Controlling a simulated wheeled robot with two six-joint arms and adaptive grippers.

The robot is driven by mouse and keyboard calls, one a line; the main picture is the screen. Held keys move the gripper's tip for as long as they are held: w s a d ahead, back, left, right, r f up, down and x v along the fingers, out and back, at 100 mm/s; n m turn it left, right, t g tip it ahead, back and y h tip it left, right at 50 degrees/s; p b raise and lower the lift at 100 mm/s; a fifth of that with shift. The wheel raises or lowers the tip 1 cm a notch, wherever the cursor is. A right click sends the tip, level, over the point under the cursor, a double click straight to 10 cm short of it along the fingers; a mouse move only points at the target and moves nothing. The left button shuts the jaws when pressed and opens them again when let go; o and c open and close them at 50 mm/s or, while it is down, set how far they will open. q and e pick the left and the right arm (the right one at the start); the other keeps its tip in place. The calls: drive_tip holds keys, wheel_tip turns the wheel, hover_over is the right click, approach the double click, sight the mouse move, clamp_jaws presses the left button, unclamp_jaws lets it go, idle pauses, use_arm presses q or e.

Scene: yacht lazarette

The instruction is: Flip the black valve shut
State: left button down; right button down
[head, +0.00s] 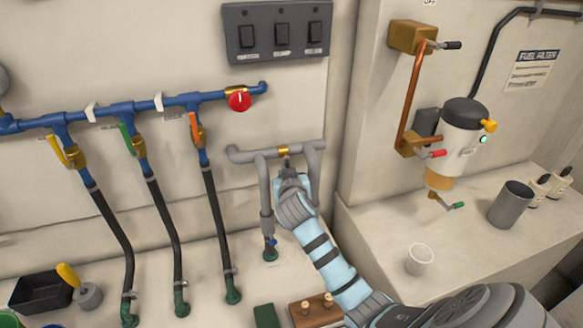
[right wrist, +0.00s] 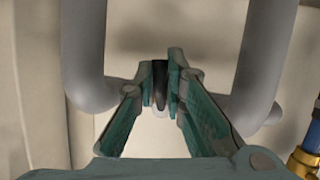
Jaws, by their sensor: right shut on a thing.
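The black valve handle (right wrist: 160,76) is between the two fingertips of my right gripper (right wrist: 161,88) in the right wrist view, with a pale tip below it. In the head view my right gripper (head: 287,172) reaches up to the brass valve body (head: 283,151) on the grey U-shaped pipe (head: 243,155). The fingers are shut on the handle. My gripper and arm hide most of the handle in the head view. Its exact angle is hard to tell. My left gripper is not in view.
Grey pipe legs (right wrist: 88,60) flank my right gripper closely. To the left, a blue manifold (head: 180,101) carries orange and green levers and a red knob (head: 239,100). A fuel filter (head: 463,130) hangs at right. A white cup (head: 419,260) stands on the ledge.

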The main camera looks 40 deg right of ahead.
drive_tip(key=shift+w+a+r+m+p, duration=0.1)
drive_tip(key=shift+r+m+p, duration=0.2)
drive_tip(key=shift+m, duration=0.1)
drive_tip(key=shift+y, duration=0.4)
drive_tip(key=c, duration=1.7)
unclamp_jaws()
drive_tip(key=shift+f, duration=0.15)
drive_tip(key=shift+o, duration=0.2)
drive_tip(key=shift+a, duration=0.1)
drive_tip(key=v, duration=1.2)
drive_tip(key=shift+f, duration=0.15)
